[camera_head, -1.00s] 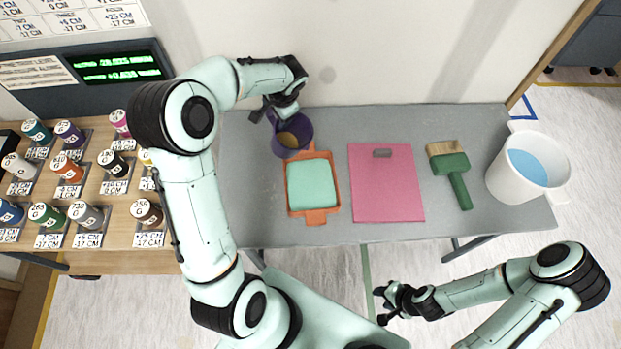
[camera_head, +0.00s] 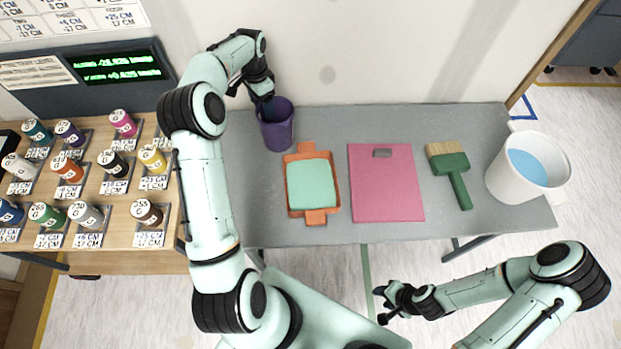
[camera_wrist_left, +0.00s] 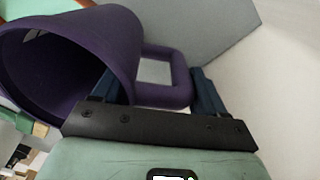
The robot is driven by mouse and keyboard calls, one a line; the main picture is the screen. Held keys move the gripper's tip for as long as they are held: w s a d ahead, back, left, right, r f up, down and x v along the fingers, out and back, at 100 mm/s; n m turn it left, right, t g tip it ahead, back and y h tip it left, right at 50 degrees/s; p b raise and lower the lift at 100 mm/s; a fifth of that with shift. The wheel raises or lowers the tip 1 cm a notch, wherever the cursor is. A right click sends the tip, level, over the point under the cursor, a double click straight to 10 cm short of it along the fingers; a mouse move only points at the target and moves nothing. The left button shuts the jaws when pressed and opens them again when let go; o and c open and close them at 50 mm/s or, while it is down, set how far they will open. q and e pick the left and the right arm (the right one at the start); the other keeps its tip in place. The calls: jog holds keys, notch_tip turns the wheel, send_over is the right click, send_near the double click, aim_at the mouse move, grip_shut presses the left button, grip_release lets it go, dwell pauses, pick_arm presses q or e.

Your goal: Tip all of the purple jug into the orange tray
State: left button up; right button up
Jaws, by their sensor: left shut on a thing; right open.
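The purple jug (camera_head: 279,132) is near the back left of the grey table, behind and left of the orange tray (camera_head: 316,218). It looks close to upright in the head view, its mouth up. Whether its base touches the table is unclear, and its contents cannot be seen. My left gripper (camera_head: 264,97) is shut on the jug's handle; the left wrist view shows the handle (camera_wrist_left: 183,78) between the fingers. The tray lies flat with a pale mint inside surface. My right gripper (camera_head: 382,305) is open and empty, in front of the table.
A pink board (camera_head: 386,190), a green brush (camera_head: 455,175) and a white bucket (camera_head: 510,185) of blue liquid stand right of the tray. A wooden shelf with several paint cans (camera_head: 110,205) is at the left. The wall is close behind the jug.

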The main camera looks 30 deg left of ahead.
dwell(0.3)
pick_arm(q)
jog(key=shift+r, duration=2.05)
